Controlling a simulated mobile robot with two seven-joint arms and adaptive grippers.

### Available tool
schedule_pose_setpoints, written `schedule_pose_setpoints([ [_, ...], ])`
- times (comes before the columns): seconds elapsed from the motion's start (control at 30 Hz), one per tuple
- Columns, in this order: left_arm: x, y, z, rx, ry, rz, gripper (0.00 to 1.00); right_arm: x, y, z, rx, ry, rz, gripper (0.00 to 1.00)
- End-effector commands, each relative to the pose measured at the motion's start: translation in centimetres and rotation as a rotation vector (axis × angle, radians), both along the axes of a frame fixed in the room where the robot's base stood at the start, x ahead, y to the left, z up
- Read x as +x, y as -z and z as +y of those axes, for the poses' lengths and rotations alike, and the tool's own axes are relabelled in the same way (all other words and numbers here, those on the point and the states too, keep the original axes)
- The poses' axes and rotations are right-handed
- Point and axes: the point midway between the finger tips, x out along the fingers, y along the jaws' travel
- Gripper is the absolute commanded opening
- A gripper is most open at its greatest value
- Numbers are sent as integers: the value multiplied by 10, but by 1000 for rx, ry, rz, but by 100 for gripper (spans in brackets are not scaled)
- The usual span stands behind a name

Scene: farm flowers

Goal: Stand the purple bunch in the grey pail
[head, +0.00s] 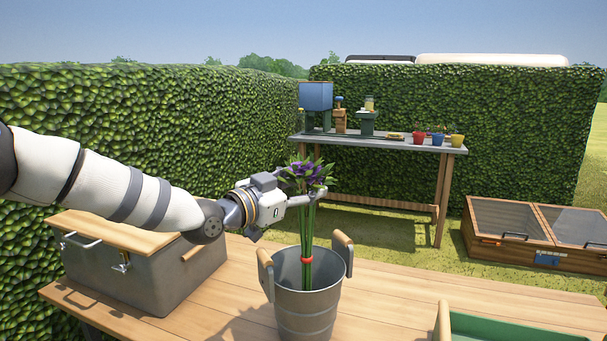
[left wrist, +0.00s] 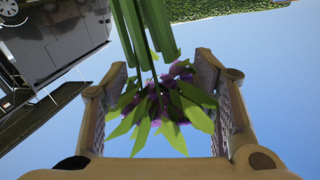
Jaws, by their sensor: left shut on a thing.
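The purple bunch (head: 307,225) has purple blooms, green leaves and long green stems with a red band. It is upright, its lower stems inside the grey pail (head: 307,310), their ends hidden behind the front rim. The pail stands on the wooden table and has two wooden grips. My left gripper (head: 306,199) is shut on the bunch just below the blooms, above the pail. In the left wrist view the blooms and leaves (left wrist: 165,105) show between the two fingers, with stems running to the top edge. My right gripper is not in view.
A grey chest (head: 150,270) with a wooden lid stands left of the pail. A green tray (head: 520,328) with a wooden grip lies at the front right of the table (head: 395,290). A workbench (head: 380,144) with pots stands beyond, by the hedge.

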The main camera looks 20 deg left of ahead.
Motion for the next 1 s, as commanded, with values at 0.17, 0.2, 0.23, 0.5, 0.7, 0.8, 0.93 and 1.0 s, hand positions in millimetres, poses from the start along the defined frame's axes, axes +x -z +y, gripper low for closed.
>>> schedule_pose_setpoints([
  [0.17, 0, 22, 0, -1, 0, 3, 0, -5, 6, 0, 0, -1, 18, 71],
  [0.2, 0, 26, 0, -1, 0, 3, 0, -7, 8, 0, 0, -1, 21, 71],
  [0.23, 0, 29, 0, -1, 0, 3, 0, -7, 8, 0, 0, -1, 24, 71],
  [0.5, 0, 43, 0, -1, 0, -2, 0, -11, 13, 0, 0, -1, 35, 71],
  [0.7, 0, 43, 0, -1, 1, -3, 0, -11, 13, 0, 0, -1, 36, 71],
  [0.8, 0, 43, 0, -1, 1, -3, 0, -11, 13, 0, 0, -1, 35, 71],
  [0.93, 0, 43, 0, -1, 1, -3, 76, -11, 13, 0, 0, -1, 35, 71],
  [1.0, 0, 43, 0, -1, 0, -2, 77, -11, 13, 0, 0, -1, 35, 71],
])
